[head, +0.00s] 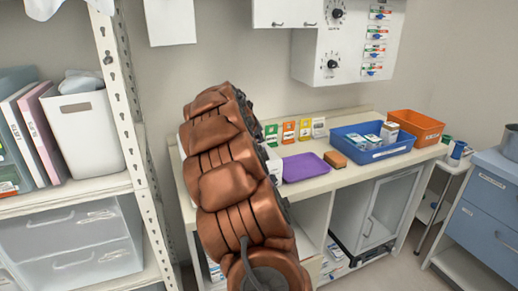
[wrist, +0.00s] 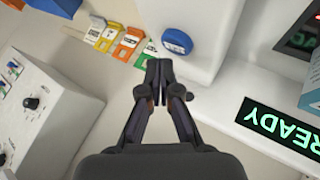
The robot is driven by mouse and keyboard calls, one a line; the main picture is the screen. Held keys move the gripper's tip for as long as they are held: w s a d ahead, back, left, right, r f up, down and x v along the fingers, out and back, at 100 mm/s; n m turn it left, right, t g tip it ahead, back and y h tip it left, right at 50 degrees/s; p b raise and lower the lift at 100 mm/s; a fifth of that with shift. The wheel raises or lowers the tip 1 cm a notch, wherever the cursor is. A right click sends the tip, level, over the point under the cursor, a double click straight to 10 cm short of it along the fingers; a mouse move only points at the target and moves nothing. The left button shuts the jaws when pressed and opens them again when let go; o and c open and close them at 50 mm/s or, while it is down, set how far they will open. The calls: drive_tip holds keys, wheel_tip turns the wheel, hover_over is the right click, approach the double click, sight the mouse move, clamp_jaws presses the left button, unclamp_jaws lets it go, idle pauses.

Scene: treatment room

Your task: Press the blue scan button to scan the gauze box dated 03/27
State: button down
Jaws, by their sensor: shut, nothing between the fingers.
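The blue scan button (wrist: 176,42) is a round blue disc on a white device (wrist: 205,22) in the wrist view. My gripper (wrist: 160,66) is shut and empty. In the picture its fingertips lie just below and left of the button; I cannot tell whether they touch anything. A green READY display (wrist: 282,125) shows upside down at the right. Part of a teal and white box (wrist: 311,92) shows at the right edge; no date is readable, so I cannot tell whether it is the gauze box dated 03/27. My arm hides the gripper in the head view.
On the counter (head: 325,182), coloured cards (head: 289,132) stand at the back, beyond a purple tray (head: 305,167). A blue bin (head: 374,145) holding boxes and an orange bin (head: 414,126) stand to the right. A shelf post (head: 128,110) stands left of my arm.

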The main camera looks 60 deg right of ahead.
drive_tip(key=shift+f, duration=0.1)
idle(0.6)
drive_tip(key=shift+s+f+b, duration=0.1)
drive_tip(key=shift+f+b, duration=0.25)
drive_tip(key=shift+b, duration=0.1)
drive_tip(key=shift+f+b, duration=0.35)
drive_tip(key=shift+f, duration=0.1)
idle(0.6)
drive_tip(key=shift+r, duration=0.85)
drive_tip(key=shift+r+p, duration=0.85)
drive_tip(key=shift+r, duration=1.65)
